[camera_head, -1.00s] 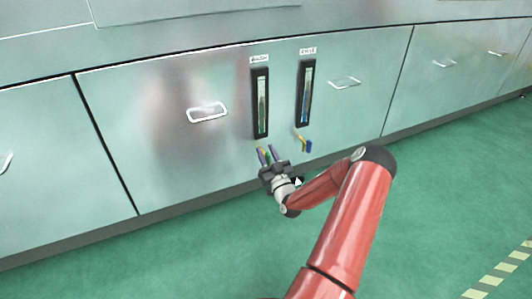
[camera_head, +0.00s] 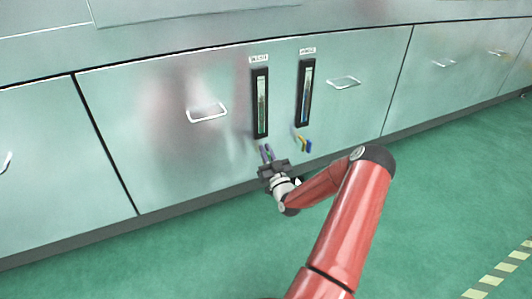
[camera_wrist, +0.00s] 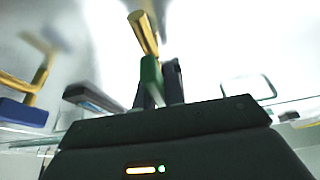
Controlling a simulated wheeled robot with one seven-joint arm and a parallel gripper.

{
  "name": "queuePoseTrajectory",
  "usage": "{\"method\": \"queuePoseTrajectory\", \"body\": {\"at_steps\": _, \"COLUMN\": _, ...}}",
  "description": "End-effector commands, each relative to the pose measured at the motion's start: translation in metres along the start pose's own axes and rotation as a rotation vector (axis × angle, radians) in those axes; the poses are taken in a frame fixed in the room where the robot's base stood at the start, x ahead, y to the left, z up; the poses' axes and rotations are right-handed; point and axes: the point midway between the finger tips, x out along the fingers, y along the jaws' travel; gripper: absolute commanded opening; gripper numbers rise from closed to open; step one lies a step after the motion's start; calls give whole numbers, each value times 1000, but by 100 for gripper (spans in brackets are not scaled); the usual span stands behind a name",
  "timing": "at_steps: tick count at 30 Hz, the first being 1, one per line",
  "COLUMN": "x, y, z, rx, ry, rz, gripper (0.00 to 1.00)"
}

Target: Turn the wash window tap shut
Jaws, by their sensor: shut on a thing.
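The wash window (camera_head: 261,103) is a narrow black-framed gauge with green inside, under a label that seems to read WASH. Its tap sits just below, mostly hidden by my gripper in the head view. In the wrist view the tap shows a brass stem (camera_wrist: 144,33) and a green handle (camera_wrist: 151,76). My gripper (camera_head: 267,151) is at the tap, low on the cabinet front. Its dark fingers (camera_wrist: 162,88) are shut on the green handle. The exact angle of the handle is hard to read.
To the right is a second gauge window (camera_head: 305,94) with blue inside and a brass tap with a blue handle (camera_head: 308,146); that handle also shows in the wrist view (camera_wrist: 22,112). Drawer handles (camera_head: 207,113) stick out from the panels. The green floor in front is clear.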

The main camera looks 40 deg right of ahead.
Motion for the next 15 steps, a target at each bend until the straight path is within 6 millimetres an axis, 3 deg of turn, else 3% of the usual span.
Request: {"method": "queuePoseTrajectory", "body": {"at_steps": 15, "x": -1, "y": 8, "z": 2, "rx": 358, "ry": -1, "rz": 149, "gripper": 0}}
